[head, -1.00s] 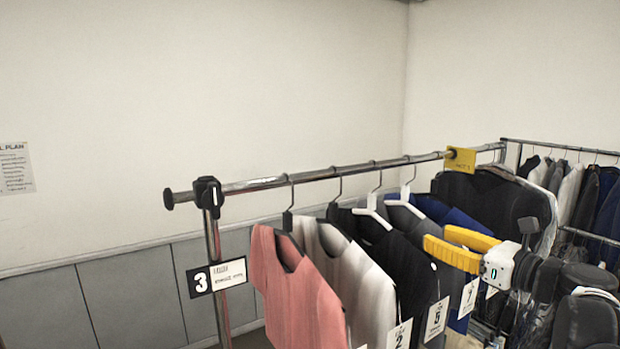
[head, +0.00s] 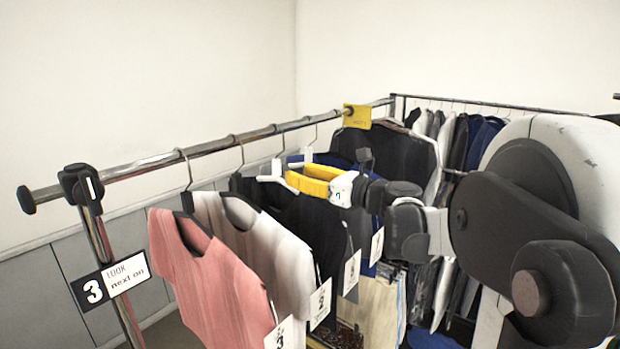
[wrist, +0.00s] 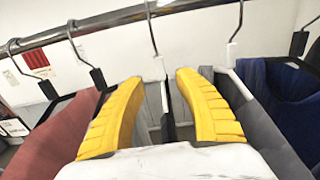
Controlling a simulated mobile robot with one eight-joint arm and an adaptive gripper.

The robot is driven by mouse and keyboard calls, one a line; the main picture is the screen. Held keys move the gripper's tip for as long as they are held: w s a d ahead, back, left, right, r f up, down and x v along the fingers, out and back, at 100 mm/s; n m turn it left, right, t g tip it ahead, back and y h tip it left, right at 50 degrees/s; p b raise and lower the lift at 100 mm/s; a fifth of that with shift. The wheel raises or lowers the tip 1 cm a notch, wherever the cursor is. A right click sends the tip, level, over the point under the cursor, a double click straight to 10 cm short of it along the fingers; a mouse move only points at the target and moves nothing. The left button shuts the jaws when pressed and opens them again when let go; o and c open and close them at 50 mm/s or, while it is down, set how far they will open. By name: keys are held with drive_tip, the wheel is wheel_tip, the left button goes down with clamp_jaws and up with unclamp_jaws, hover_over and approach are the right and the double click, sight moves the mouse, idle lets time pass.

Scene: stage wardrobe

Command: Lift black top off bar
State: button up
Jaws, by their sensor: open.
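The black top (head: 308,222) hangs on a white hanger (head: 274,178) from the metal bar (head: 140,167), behind the pink and whitish tops. My gripper (head: 296,176) is open, its yellow fingers at the height of the hangers. In the wrist view the fingers (wrist: 160,105) stand apart on either side of a white hanger (wrist: 158,66), with a narrow dark strip of cloth (wrist: 168,122) between them. The hanger's hook still sits over the bar (wrist: 105,22). Contact between fingers and hanger cannot be told.
A pink top (head: 205,270) and a whitish top (head: 262,245) hang to the left. A grey top (wrist: 262,130) and a blue top (wrist: 290,95) hang close to the right. A yellow tag (head: 357,117) marks the bar. A second clothes rack (head: 480,104) stands behind.

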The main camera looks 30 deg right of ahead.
sight(278, 155)
drive_tip(key=x, duration=0.4)
drive_tip(key=shift+w+a+f+b, duration=0.1)
drive_tip(key=shift+w+f+b, duration=0.05)
drive_tip(key=shift+b, duration=0.2)
drive_tip(key=shift+b+x, duration=0.3)
drive_tip(key=shift+x, duration=1.35)
clamp_jaws()
drive_tip(key=shift+r+p, duration=1)
drive_tip(key=shift+r, duration=0.8)
